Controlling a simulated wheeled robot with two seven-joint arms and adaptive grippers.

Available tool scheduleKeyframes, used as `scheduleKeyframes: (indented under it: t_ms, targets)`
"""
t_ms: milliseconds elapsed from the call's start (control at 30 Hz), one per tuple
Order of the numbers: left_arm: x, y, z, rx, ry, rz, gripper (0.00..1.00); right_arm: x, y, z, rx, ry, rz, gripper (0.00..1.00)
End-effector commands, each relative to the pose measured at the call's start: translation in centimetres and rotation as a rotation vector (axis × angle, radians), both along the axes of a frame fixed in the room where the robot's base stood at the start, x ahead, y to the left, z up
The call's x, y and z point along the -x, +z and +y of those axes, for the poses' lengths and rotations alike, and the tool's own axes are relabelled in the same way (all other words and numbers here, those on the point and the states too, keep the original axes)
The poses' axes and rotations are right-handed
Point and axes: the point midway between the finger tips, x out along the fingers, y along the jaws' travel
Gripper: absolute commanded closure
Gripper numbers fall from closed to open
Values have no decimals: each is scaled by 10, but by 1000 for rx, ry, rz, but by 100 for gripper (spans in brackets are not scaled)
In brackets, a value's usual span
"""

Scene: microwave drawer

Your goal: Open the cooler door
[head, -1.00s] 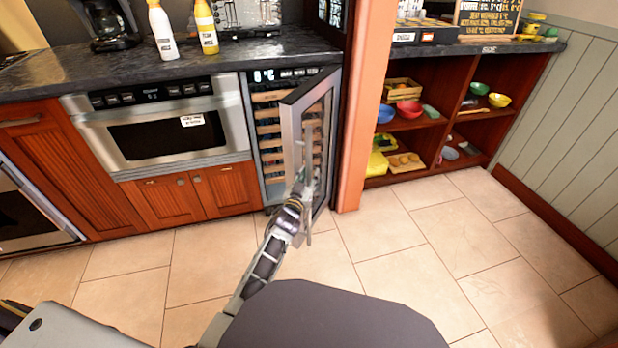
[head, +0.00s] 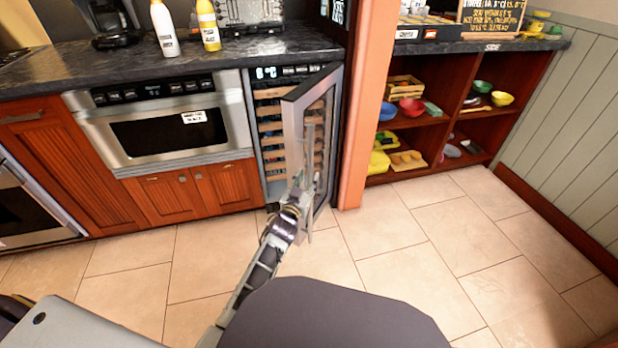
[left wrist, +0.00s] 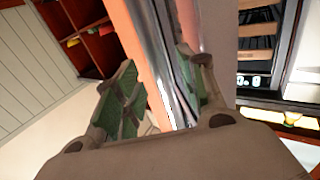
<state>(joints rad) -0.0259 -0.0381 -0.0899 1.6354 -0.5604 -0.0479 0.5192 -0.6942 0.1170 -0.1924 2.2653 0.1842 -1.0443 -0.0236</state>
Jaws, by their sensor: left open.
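The cooler (head: 262,130) is a built-in unit with wooden racks and a lit display. Its door (head: 293,145) has a steel frame and a glass pane and stands partly open, swung out toward me at its left edge. My left gripper (head: 302,188) is at the lower part of the door. In the left wrist view its two green-padded fingers (left wrist: 158,95) are apart, and the steel door frame (left wrist: 168,50) shows between and beyond them. I cannot tell whether either finger touches the door. My right gripper is not in view.
An orange post (head: 362,110) stands right of the cooler, with open shelves (head: 440,122) of bowls beyond it. A microwave drawer (head: 165,130) is on the left under the dark counter (head: 150,75). The tiled floor (head: 400,245) in front is clear.

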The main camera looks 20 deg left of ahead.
Motion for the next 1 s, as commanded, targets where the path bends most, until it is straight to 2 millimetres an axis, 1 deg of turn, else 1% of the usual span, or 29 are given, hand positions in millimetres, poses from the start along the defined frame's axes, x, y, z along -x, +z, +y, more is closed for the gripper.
scheduleKeyframes:
  t_ms: [33,700,1000]
  targets:
    - [5,-1,0,0,0,1,59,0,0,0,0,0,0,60]
    - [62,-1,4,1,0,2,59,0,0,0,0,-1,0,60]
    - [80,0,5,1,0,1,59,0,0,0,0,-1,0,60]
